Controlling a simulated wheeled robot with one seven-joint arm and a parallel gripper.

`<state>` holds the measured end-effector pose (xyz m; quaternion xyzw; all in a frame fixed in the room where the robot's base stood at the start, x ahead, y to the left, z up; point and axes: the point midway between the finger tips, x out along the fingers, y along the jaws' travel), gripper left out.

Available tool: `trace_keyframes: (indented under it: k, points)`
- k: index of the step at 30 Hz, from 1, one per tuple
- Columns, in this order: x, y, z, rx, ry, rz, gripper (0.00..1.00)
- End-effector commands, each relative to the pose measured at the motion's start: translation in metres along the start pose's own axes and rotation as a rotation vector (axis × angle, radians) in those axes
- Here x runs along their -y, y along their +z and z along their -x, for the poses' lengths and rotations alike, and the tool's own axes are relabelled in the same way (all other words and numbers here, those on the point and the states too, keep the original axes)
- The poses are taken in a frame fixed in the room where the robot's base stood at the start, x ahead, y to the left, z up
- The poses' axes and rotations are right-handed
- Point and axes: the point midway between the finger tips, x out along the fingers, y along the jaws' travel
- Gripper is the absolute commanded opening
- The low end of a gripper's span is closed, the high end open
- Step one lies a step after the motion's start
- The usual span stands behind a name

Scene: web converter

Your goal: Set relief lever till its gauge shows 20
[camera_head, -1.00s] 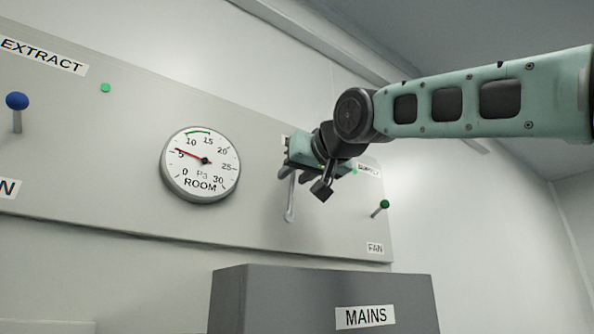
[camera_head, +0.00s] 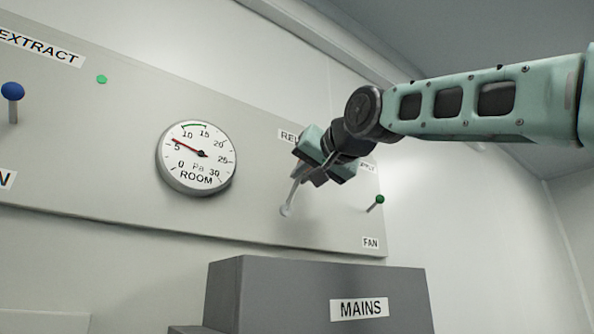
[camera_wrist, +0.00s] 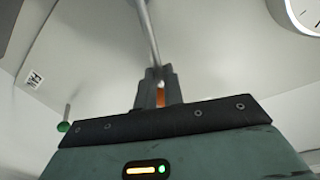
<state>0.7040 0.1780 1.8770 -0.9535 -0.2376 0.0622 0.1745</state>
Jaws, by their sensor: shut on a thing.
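The relief lever (camera_head: 293,195) is a pale rod on the grey panel, tilted with its upper end to the right. Its label, starting "REL", is partly hidden behind my gripper. My gripper (camera_head: 306,174) is shut on the lever's upper end. In the wrist view, the rod (camera_wrist: 148,35) runs into my gripper's closed fingers (camera_wrist: 153,90), with a bit of orange between them. The round white gauge (camera_head: 197,158), marked "ROOM" and "Pa", stands left of the lever. Its red needle points a little above 5. A green arc marks the dial around 10 to 15.
A green-knobbed fan lever (camera_head: 377,203) stands close to the right of my gripper. A blue-knobbed lever (camera_head: 13,98) is at the far left, beside a green lamp (camera_head: 101,79). A grey "MAINS" box (camera_head: 300,290) juts out below.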

Motion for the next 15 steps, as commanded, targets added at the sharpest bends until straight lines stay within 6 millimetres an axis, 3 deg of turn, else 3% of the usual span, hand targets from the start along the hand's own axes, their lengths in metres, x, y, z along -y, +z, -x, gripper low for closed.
trace_keyframes:
  k: [15]
  points:
    - [-0.038,0.007,-0.004,0.044,0.004,-0.447,0.0]
